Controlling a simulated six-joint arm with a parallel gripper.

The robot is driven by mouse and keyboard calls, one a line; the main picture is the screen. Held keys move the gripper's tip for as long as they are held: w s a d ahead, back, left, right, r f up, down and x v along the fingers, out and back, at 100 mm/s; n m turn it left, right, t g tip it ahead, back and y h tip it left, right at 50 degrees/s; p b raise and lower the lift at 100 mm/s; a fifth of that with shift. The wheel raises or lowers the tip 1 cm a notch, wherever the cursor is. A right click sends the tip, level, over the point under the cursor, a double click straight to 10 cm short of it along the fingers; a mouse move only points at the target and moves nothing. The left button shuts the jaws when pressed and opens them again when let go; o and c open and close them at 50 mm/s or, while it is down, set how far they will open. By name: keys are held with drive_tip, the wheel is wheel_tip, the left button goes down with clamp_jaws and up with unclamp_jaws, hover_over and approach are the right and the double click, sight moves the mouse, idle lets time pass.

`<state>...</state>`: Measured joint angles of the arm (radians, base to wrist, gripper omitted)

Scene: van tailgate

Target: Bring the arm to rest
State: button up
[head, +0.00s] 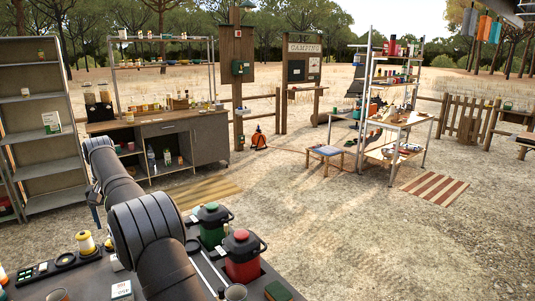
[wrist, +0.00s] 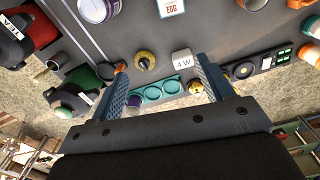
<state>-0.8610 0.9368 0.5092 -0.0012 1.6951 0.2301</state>
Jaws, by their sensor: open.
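My gripper (wrist: 163,68) is open in the wrist view, with two bluish fingers apart and nothing between their tips. It hangs over the dark tailgate surface (wrist: 225,25), close to a white block marked "4 W" (wrist: 181,61) and a teal strip with round recesses (wrist: 160,91). In the head view my arm reaches from the bottom edge up and left over the dark surface.
A red jug (head: 242,256) and a green jug (head: 212,224) stand close to the right of my arm. A yellow-and-white item (head: 86,242) stands to its left. A workbench (head: 160,145) and a grey shelf (head: 42,125) are farther back.

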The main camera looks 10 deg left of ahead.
drive_tip(key=w+d+m, duration=0.2)
drive_tip(key=w+d, duration=0.5)
drive_tip(key=d, duration=0.3)
drive_tip(key=shift+d+r, duration=0.2)
drive_tip(key=shift+d, duration=0.1)
